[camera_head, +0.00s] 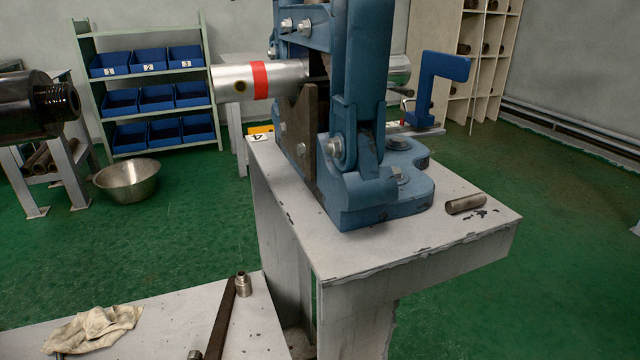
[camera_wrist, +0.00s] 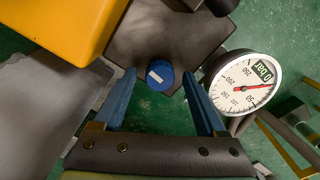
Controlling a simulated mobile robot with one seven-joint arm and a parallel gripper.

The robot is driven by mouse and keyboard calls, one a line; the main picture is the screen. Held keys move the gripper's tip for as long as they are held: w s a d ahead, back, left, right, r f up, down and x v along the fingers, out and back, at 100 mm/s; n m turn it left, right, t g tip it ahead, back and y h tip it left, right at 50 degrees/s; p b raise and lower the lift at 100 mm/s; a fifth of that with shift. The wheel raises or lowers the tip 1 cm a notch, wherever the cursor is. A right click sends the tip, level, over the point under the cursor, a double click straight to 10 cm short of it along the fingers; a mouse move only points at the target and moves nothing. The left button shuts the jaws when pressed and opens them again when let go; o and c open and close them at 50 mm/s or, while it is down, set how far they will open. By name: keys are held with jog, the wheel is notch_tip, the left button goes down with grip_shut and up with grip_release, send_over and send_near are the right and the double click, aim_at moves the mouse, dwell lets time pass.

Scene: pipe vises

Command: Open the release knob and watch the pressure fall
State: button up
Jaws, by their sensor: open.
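The round blue release knob (camera_wrist: 160,75) with a white mark on top sits on a dark grey block (camera_wrist: 150,35) in the wrist view. My gripper (camera_wrist: 159,73) is open, its two blue fingers on either side of the knob with gaps visible. I cannot tell how deep the fingertips are relative to it. The pressure gauge (camera_wrist: 225,85) is a white dial to the right of the knob. Its red needle points right, and a dark label on the dial reads 0 bar; the exact needle value is unclear. The head view shows neither my gripper nor clearly the knob.
A yellow body (camera_wrist: 55,25) is close at upper left in the wrist view. In the head view a blue pipe vise (camera_head: 365,110) stands on a grey bench (camera_head: 440,245), with a red-banded pipe (camera_head: 225,82). A low table (camera_head: 170,325) is in front; green floor is open.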

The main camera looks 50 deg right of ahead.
notch_tip(320, 180, up, 13)
jog(key=p, duration=0.9)
